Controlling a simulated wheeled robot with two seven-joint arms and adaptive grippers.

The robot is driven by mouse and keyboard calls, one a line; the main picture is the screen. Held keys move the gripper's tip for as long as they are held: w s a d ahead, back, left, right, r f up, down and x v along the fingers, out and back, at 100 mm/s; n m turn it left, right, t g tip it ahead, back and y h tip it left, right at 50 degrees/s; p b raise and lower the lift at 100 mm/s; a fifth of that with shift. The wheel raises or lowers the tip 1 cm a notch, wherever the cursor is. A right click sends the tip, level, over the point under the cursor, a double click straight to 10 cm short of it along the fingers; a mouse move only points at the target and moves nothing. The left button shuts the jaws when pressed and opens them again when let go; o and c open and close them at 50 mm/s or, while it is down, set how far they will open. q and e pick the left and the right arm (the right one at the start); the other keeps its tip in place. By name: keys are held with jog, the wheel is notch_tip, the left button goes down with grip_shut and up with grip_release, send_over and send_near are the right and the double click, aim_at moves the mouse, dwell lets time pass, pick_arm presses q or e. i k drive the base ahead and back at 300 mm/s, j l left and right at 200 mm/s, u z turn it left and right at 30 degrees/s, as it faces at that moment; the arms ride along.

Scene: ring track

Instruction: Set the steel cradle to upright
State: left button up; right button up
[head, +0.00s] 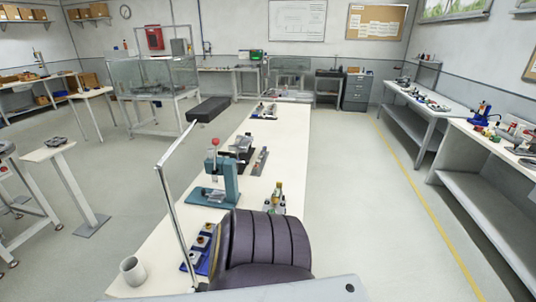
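I cannot pick out the steel cradle for certain. A small grey metal piece (241,146) sits on the long white bench (290,150), behind a teal hand press (224,178); it is too small to tell whether it is the cradle or how it is tilted. Neither of my grippers shows in the head view.
A dark ribbed, padded shape (265,240) covers the near end of the bench. A pale cup (133,270), a blue tray (203,250) and small bottles (276,197) stand nearby. A lamp (207,109) on a metal pole overhangs the bench. The floor to the right (355,200) is clear.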

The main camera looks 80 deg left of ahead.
aim_at(238, 149)
jog(key=z, duration=1.25)
jog(key=i+u, duration=0.2)
jog(key=i, duration=0.15)
jog(key=i+u, duration=0.3)
jog(key=u, duration=0.15)
jog(key=i+u, duration=0.55)
jog(key=u, duration=0.3)
jog(key=i+u, duration=0.1)
jog(key=u, duration=0.35)
jog(key=i+j+u, duration=0.1)
jog(key=i+u, duration=0.15)
jog(key=u, duration=0.2)
jog(key=i+u, duration=0.25)
jog(key=u, duration=0.2)
jog(key=i+u, duration=0.65)
jog(key=i, duration=0.95)
jog(key=z, duration=0.05)
